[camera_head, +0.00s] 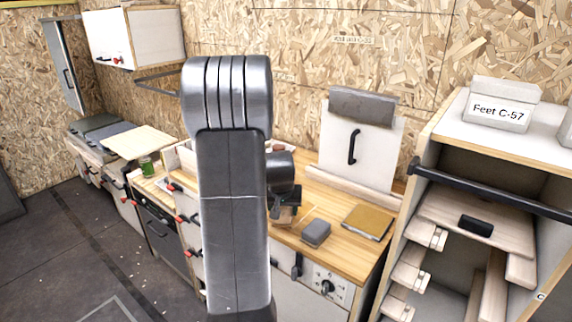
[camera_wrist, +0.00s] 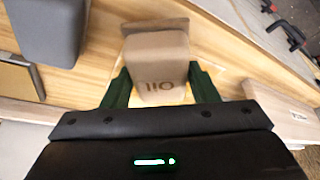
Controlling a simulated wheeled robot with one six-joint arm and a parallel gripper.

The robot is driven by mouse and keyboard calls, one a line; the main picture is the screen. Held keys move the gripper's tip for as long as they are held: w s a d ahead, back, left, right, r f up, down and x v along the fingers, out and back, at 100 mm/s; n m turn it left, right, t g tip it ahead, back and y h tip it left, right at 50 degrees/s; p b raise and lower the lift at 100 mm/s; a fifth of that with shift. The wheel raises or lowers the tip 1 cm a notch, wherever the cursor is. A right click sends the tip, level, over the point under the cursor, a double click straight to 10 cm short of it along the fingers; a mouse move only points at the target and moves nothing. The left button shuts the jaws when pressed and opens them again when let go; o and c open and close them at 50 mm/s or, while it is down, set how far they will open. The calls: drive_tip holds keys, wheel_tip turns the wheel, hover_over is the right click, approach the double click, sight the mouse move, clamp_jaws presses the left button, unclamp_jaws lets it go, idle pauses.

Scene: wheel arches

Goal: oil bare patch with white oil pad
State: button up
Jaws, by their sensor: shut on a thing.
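In the head view, my gripper (camera_head: 287,203) is over the wooden worktop, partly hidden by my arm. A paler patch of wood (camera_wrist: 208,88) shows beside the pad and between the fingers in the wrist view. Its outline is mostly hidden by the pad and gripper. I cannot tell whether the pad touches the wood.
A grey block (camera_head: 316,232) stands on the worktop (camera_head: 345,248) to the right of my gripper. A mustard-coloured flat item (camera_head: 367,222) lies farther right. An open shelf cabinet (camera_head: 440,180) borders the right side. A green jar (camera_head: 146,164) stands at left.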

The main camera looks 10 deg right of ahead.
drive_tip(key=shift+r+p, duration=1.55)
drive_tip(key=shift+r, duration=1.25)
